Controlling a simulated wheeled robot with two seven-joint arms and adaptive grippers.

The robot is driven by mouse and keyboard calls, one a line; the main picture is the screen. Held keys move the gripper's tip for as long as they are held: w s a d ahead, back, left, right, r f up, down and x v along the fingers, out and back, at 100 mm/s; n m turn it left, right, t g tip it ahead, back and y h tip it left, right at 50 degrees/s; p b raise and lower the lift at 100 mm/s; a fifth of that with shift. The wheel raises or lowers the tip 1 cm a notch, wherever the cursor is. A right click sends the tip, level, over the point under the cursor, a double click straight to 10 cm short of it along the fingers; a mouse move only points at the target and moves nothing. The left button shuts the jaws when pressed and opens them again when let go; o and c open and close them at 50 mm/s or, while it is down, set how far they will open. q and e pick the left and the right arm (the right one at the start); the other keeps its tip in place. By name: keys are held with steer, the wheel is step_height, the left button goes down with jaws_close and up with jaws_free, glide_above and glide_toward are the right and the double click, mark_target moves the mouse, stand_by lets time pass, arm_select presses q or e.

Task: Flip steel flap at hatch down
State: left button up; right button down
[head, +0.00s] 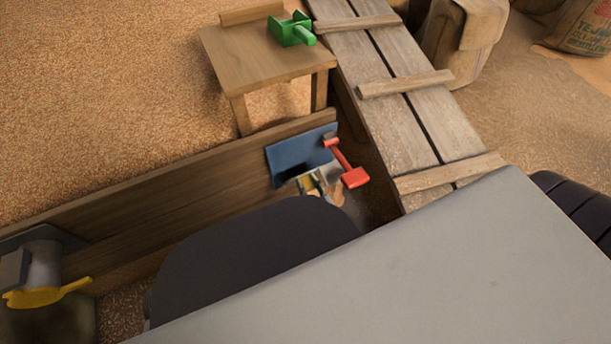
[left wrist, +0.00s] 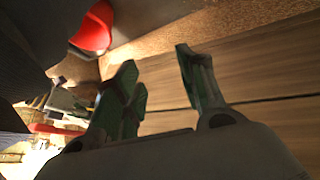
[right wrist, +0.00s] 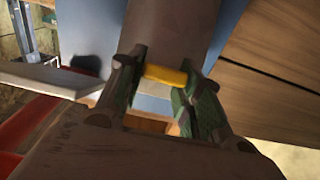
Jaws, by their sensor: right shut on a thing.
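My right gripper (head: 312,186) is low by the wooden wall in the head view, partly hidden by my own body. In the right wrist view its fingers (right wrist: 165,85) are shut on a short yellow bar (right wrist: 165,75). A grey-brown rounded part rises just beyond the bar, with a blue steel plate (right wrist: 232,30) behind it. In the head view the blue plate (head: 300,155) lies against the wall's right end. I cannot tell which part is the flap. My left gripper (left wrist: 155,75) is open and empty, facing the boards; it is hidden in the head view.
A red-handled lever (head: 348,170) is close to my right gripper. A yellow handle (head: 45,293) on a grey spout is at lower left. A green scoop (head: 292,30) lies on a small table (head: 262,62). A plank ramp (head: 400,110) is at right.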

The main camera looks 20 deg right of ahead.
arm_select(q)
steer(key=shift+a+r, duration=0.15)
steer(key=shift+r, duration=0.5)
